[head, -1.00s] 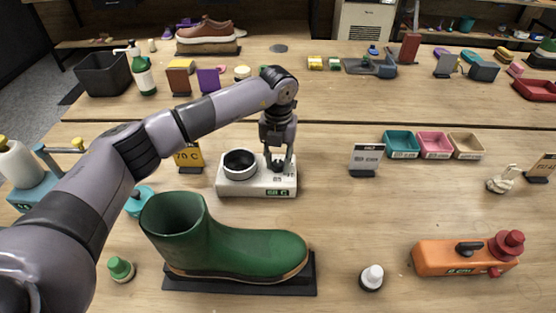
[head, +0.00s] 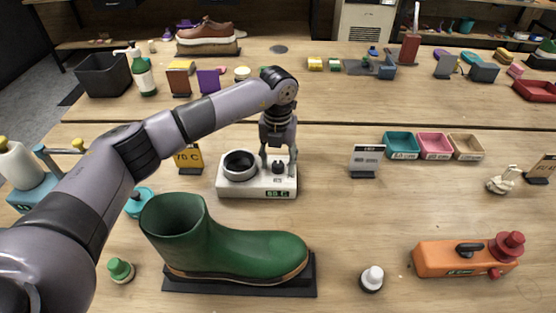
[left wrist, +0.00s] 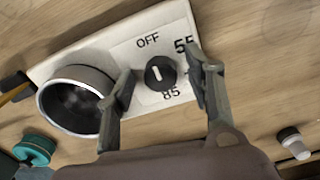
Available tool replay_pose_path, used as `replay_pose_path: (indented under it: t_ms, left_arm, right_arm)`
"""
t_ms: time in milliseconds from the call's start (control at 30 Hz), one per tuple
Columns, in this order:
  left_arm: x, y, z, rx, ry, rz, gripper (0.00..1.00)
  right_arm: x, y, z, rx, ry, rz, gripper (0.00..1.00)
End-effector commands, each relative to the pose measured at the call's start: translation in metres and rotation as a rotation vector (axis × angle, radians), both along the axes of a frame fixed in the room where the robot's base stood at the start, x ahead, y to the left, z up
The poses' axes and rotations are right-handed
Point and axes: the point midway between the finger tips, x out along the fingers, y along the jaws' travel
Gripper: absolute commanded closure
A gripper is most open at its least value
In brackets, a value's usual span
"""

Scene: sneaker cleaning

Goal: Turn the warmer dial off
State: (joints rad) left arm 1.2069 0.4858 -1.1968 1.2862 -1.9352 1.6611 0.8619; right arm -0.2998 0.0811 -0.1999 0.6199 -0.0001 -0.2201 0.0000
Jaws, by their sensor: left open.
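The white warmer (head: 228,189) stands mid-table with a dark round pot (head: 240,165) on its left part and a lit green display on its front. Its black dial (left wrist: 160,76) shows in the left wrist view, with OFF, 55 and 85 printed around it. The dial's white mark lies roughly toward the OFF label, but its exact setting is hard to tell. My left gripper (head: 278,163) is open over the dial. In the left wrist view its fingers (left wrist: 162,68) stand on either side of the dial, apart from it. My right gripper is not in view.
A green boot (head: 240,252) on a dark stand is in front of the warmer. A 70 C sign (head: 189,158) stands left of it, partly behind my arm. A small sign (head: 366,159) and coloured trays (head: 402,145) are to the right. An orange device (head: 450,258) sits front right.

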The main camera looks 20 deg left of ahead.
Motion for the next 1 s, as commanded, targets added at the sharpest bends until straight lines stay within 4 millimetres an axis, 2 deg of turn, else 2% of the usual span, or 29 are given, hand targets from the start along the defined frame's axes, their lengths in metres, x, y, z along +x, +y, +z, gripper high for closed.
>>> replay_pose_path:
  t_ms: [167,267,500,700,800,1000]
  left_arm:
    - [0.0,0.0,0.009,-0.001,-0.001,-0.001,0.52]
    - [0.001,0.0,0.026,0.0,-0.004,-0.001,0.52]
    - [0.001,0.0,0.078,0.0,-0.004,0.0,0.52]
    - [0.001,0.0,0.109,0.0,-0.002,0.0,0.52]
    - [0.0,0.0,0.117,0.0,-0.001,0.0,0.52]
    - [0.0,0.0,0.12,0.0,0.001,0.0,0.52]
  right_arm:
    - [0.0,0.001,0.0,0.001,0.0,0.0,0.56]
    - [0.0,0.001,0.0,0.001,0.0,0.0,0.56]
    - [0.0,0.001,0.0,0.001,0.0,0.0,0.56]
    - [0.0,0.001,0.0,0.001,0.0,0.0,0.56]
    - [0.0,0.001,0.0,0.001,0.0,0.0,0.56]
    - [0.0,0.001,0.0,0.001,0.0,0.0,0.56]
